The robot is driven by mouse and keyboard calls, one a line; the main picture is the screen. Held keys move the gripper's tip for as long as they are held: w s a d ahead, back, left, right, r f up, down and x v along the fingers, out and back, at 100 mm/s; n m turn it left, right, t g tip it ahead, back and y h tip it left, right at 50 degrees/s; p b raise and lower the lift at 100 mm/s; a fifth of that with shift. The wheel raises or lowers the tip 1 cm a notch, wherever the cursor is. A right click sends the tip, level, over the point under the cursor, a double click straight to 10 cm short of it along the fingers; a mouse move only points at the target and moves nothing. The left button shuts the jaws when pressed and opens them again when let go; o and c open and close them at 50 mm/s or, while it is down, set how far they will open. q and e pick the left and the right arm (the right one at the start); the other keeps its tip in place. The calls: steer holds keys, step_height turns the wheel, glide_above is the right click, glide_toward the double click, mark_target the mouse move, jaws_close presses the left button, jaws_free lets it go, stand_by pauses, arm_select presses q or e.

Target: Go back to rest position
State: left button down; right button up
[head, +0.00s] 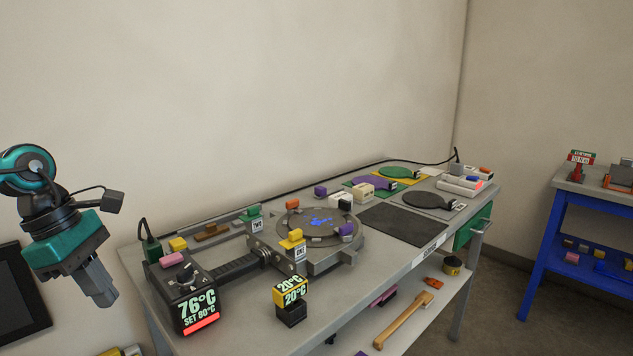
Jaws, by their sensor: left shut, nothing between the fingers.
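My left gripper (101,288) shows at the left side of the head view, pointing down beside the left end of the grey cart (385,262). Its fingers are shut with nothing between them, and it is apart from everything on the cart. My right gripper is not in view.
The cart carries a black control box (190,290) reading 76°C, a round heater plate (322,226), a small 20°C display (290,290) and several coloured blocks. A dark mat (405,225) lies bare. A lower shelf holds a wooden-handled tool (402,320). A blue bench (590,225) stands right.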

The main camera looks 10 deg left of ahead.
arm_select(q)
steer(key=s+d+f+n+t+h, duration=0.2)
steer(key=f+n+t, duration=0.65)
steer(key=n, duration=0.65)
steer(key=s+d+f+n+t+h, duration=0.15)
steer(key=f+n+t, duration=0.35)
steer(key=f+n, duration=0.8)
steer(key=s+d+f+n+g+y, duration=0.1)
steer(key=s+d+f+n+y, duration=0.1)
steer(key=s+d+f+n, duration=0.2)
steer(key=s+d+f+n+g+y, duration=0.2)
steer(key=s+d+f+n, duration=0.2)
steer(key=d+n, duration=0.7)
step_height(320, 180, down, 2)
steer(key=n, duration=0.6)
steer(key=shift+d+n, duration=0.3)
steer(key=shift+n, duration=0.1)
steer(key=shift+g+y, duration=0.25)
steer(key=shift+y, duration=0.1)
